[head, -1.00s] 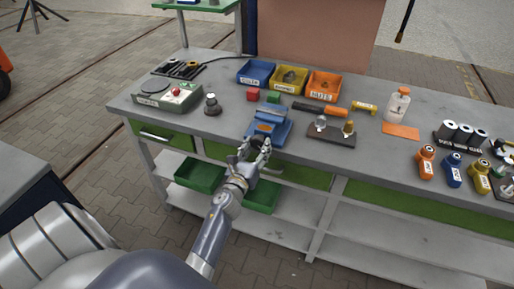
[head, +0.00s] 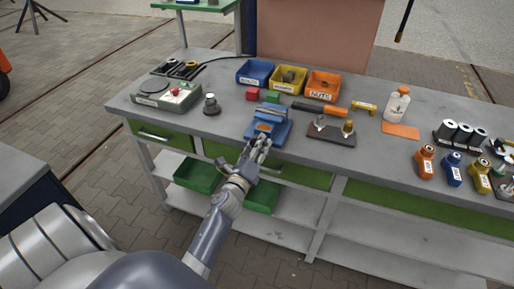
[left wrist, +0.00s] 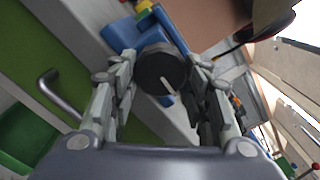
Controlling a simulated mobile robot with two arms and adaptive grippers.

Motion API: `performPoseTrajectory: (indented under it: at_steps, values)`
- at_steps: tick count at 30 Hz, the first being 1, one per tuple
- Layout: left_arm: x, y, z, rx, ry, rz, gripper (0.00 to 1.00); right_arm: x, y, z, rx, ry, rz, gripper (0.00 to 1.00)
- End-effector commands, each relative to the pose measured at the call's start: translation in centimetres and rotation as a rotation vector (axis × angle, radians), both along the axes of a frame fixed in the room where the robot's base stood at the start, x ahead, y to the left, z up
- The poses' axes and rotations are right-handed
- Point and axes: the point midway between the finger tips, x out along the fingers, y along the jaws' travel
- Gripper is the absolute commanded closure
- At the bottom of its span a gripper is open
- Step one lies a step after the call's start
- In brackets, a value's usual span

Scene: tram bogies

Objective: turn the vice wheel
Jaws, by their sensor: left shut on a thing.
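The blue vice (head: 270,122) stands at the front edge of the workbench, with an orange piece at its jaws. Its wheel (left wrist: 160,68), a dark round disc with a white line across its face, sits between the fingers in the left wrist view; the line slants down to the right. My left gripper (head: 257,147) is at the front of the vice, shut on the wheel, and hides most of it in the head view. The fingers (left wrist: 162,85) lie on either side of the wheel. My right gripper is not in view.
Blue, yellow and orange bins (head: 322,85) stand behind the vice. A red block (head: 253,94) and a green block (head: 273,97) lie near it. A dark plate (head: 332,135) with metal parts is to its right. Below are a drawer handle (left wrist: 58,93) and green bins (head: 199,175).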

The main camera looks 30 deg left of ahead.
Motion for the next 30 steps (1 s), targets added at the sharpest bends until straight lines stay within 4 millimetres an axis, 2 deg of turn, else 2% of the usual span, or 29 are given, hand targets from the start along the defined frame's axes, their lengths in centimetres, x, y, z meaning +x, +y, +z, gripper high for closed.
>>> performPoseTrajectory:
  at_steps: [30]
  values:
    - [0.0,-0.1,0.6,-0.941,-0.227,-0.001,0.8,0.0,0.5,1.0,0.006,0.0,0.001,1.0]
